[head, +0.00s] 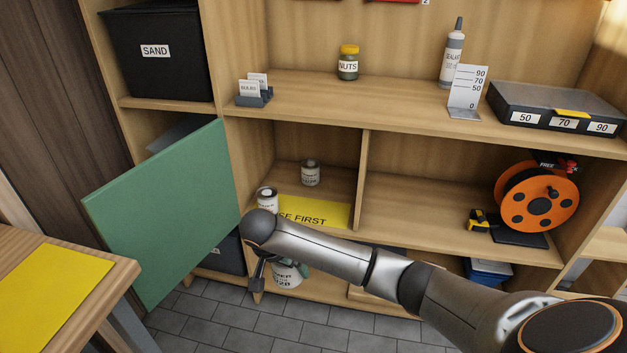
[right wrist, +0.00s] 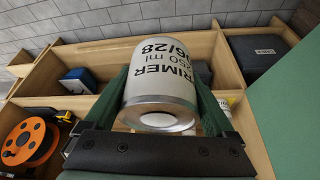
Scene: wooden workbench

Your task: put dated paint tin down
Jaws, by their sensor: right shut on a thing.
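My right gripper (right wrist: 165,100) is shut on a white paint tin (right wrist: 162,80) with metal rims. In the head view the held tin (head: 288,276) shows below my forearm, low in front of the shelf unit, partly hidden by the gripper. Two small tins stand on the middle shelf: a front tin (head: 267,196) by the yellow mat's left end and a back tin (head: 310,173) behind the mat. The yellow mat (head: 325,214) reads "SE FIRST", its left part hidden. My left gripper is not in view.
A green door (head: 165,220) stands open at the left of the compartment. An upright divider (head: 361,180) bounds it at right; beyond are an orange reel (head: 538,198) and tape measure (head: 481,220). A bench with a yellow sheet (head: 40,300) is at lower left.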

